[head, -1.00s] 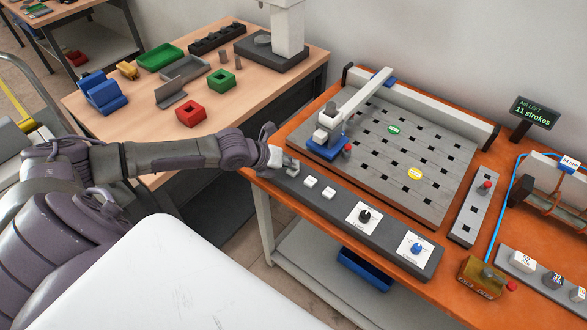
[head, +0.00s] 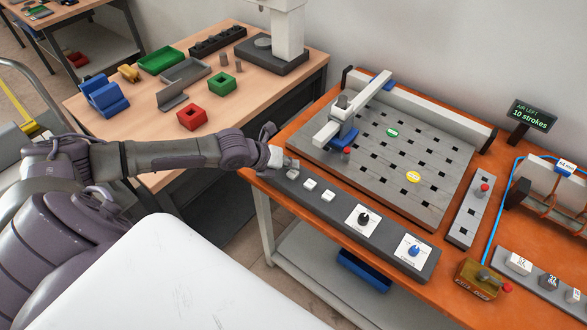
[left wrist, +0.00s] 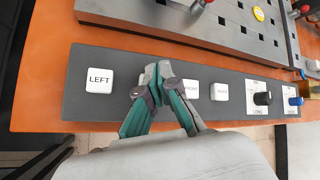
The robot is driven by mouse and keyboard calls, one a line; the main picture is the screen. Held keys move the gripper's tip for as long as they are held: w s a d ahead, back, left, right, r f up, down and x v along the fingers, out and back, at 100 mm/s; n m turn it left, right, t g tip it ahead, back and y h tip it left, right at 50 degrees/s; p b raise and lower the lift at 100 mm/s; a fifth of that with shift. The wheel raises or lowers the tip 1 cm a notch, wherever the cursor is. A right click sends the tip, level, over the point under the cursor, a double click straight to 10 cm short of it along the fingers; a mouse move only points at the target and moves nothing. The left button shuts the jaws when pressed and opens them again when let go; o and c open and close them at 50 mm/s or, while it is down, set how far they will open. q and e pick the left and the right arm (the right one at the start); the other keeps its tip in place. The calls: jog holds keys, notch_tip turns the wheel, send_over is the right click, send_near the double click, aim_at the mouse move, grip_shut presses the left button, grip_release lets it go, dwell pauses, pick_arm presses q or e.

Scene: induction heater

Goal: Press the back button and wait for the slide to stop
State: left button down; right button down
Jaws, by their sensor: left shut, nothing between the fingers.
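The control panel (head: 385,233) lies along the front edge of the orange bench. In the left wrist view, its LEFT button (left wrist: 99,81) is left of my left gripper (left wrist: 154,82), and two more white buttons, one marked FRONT (left wrist: 190,90), are to its right. My left gripper is shut and empty, its tips over the panel between LEFT and FRONT. They hide what lies beneath, so no back button label is readable. In the head view, the slide (head: 343,135), with a blue base, sits on a pale beam (head: 366,97) over the grey slotted plate (head: 430,150).
A display (head: 533,114) reads 10 strokes of air left. Green (head: 392,132) and yellow (head: 413,176) discs lie on the plate. Two knobs (head: 363,218) are at the panel's right. A wooden table (head: 140,115) with coloured parts stands at the left.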

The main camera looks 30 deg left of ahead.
aim_at(291, 173)
pick_arm(q)
notch_tip(291, 173, up, 6)
jog(key=p, duration=0.5)
jog(key=shift+p, duration=0.4)
dwell(0.6)
